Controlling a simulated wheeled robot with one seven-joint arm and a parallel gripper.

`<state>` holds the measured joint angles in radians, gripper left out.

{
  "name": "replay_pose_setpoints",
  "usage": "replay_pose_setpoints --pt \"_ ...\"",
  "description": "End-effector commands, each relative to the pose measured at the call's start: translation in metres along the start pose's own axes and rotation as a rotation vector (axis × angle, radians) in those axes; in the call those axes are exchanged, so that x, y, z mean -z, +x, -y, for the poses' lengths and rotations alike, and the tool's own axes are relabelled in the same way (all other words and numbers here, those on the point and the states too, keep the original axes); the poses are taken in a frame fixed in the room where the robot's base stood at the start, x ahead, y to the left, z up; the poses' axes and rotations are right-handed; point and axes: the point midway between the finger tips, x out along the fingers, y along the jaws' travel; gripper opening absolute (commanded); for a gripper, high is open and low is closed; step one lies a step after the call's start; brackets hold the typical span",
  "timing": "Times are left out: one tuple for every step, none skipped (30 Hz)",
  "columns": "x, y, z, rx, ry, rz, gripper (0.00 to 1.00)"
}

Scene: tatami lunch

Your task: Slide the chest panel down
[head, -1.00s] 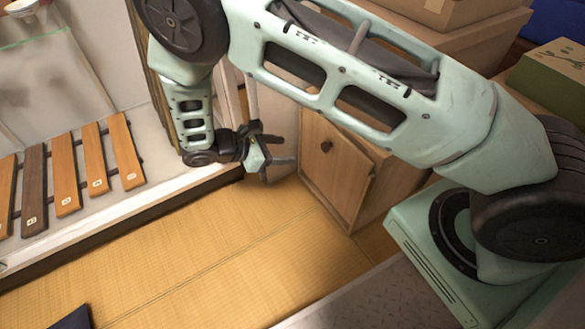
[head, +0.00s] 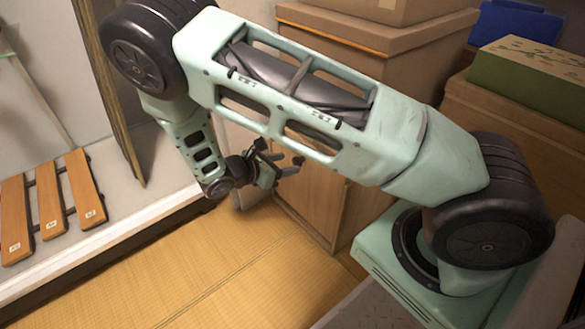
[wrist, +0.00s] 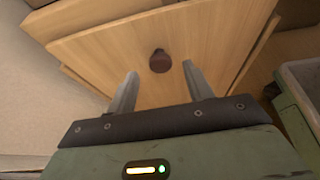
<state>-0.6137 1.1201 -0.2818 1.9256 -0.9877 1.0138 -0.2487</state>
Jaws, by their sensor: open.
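The chest panel (wrist: 112,58) is a pale wooden board with a round dark knob (wrist: 160,61). In the wrist view it fills the upper middle and looks askew to the chest's edges. In the head view the panel (head: 312,205) shows partly behind my arm, and its knob is hidden. My gripper (wrist: 160,76) is open and faces the panel, one finger on each side of the knob in the picture. I cannot tell whether the fingers touch the panel. In the head view my gripper (head: 284,164) is in front of the panel's upper part.
Cardboard boxes (head: 375,40) stand on and behind the chest. A green box (head: 530,80) is at the right. A raised ledge with wooden slats (head: 50,205) is at the left. The tatami floor (head: 200,270) in front is clear.

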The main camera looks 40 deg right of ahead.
Motion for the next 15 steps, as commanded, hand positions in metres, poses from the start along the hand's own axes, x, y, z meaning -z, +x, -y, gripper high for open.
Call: replay_pose_setpoints --pt "0.003 0.01 0.001 0.002 0.0 0.0 0.51" --pt "0.003 0.015 0.001 0.002 -0.001 -0.001 0.51" --pt "0.003 0.02 0.001 0.002 0.0 0.0 0.51" --pt "0.002 0.023 0.0 0.002 0.0 0.0 0.51" --pt "0.002 0.026 0.0 0.001 0.0 0.0 0.51" --pt "0.002 0.029 0.0 0.0 0.0 -0.001 0.51" --pt "0.002 0.031 0.0 0.0 -0.001 -0.001 0.51" --pt "0.002 0.033 0.0 0.0 -0.001 -0.001 0.51" --pt "0.001 0.034 0.0 0.0 0.0 -0.001 0.51" --pt "0.001 0.035 0.0 0.0 -0.001 -0.001 0.51" --pt "0.001 0.036 0.0 0.0 0.0 -0.001 0.51" --pt "0.0 0.036 0.0 0.0 -0.001 -0.001 0.51" --pt "0.0 0.036 0.0 0.0 -0.001 -0.001 0.51" --pt "0.0 0.036 0.0 0.0 -0.001 -0.001 0.51" --pt "0.0 0.036 0.0 0.0 -0.001 -0.001 0.51"
